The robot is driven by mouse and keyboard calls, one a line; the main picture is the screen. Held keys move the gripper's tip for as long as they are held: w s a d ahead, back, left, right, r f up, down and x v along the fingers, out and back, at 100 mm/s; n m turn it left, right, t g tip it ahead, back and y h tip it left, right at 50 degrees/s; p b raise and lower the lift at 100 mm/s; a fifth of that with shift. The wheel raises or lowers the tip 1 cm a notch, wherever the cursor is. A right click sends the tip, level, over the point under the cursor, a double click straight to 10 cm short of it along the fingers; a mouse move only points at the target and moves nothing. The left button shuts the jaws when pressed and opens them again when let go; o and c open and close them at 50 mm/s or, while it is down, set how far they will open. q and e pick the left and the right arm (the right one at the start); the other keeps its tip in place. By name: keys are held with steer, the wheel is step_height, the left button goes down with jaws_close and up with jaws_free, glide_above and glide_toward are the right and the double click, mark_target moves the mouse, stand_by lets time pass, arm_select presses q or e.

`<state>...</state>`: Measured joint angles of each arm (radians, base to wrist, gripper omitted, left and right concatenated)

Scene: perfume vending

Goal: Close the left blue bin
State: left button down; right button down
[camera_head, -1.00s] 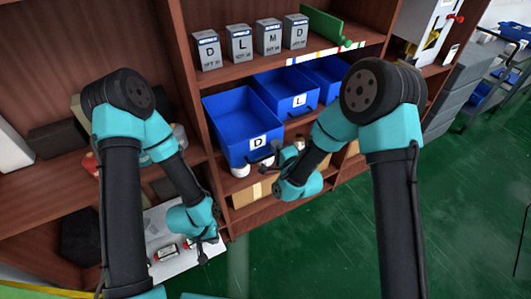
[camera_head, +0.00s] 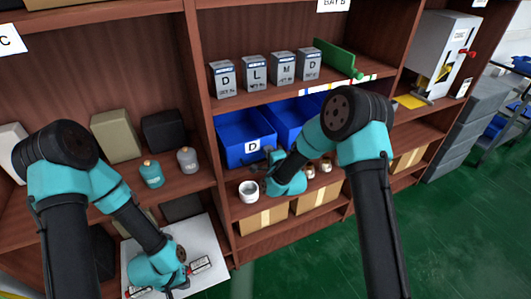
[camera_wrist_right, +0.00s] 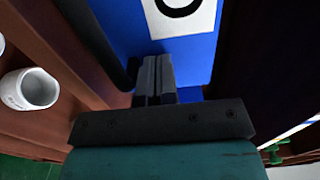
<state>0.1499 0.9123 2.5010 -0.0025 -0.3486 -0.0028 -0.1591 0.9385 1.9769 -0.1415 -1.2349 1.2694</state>
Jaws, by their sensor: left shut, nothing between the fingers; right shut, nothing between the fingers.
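The left blue bin (camera_head: 242,137), with a white "D" label, sits in the middle shelf bay, mostly inside the shelf. Its blue front also shows close up in the right wrist view (camera_wrist_right: 200,55), with part of the label. My right gripper (camera_head: 268,160) is at the lower right of the bin's front. In the right wrist view its fingers (camera_wrist_right: 155,72) are shut and empty, with tips at or very near the front; contact is unclear. My left gripper (camera_head: 176,288) is low at the left, over a white surface, shut and empty; its fingertips are hard to make out.
More blue bins (camera_head: 290,120) stand to the right, partly hidden by my right arm. Boxes (camera_head: 222,79) line the shelf above. A white cup (camera_head: 249,191) and cardboard boxes (camera_head: 264,220) are below. Green floor (camera_head: 440,220) is open at the right.

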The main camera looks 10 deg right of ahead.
steer(key=shift+w+d, duration=0.1)
steer(key=shift+w, duration=0.05)
steer(key=shift+s, duration=0.2)
steer(key=v, duration=1.4)
steer(key=s+d+f+n+g+h, duration=0.1)
steer(key=s+d+f+n+g, duration=0.3)
steer(key=f, duration=0.4)
steer(key=s+d+f+n+g+h, duration=0.1)
steer(key=s+f+n+g, duration=0.2)
steer(key=s+f+g, duration=0.3)
steer(key=s+d+f+n+g, duration=0.1)
steer(key=s+f+n+g, duration=0.1)
steer(key=s, duration=0.5)
steer(key=s+d+f+n+g, duration=0.2)
steer(key=s+f+n+g, duration=0.1)
steer(key=s+f, duration=0.3)
steer(key=shift+s+g, duration=0.55)
steer(key=shift+g, duration=0.15)
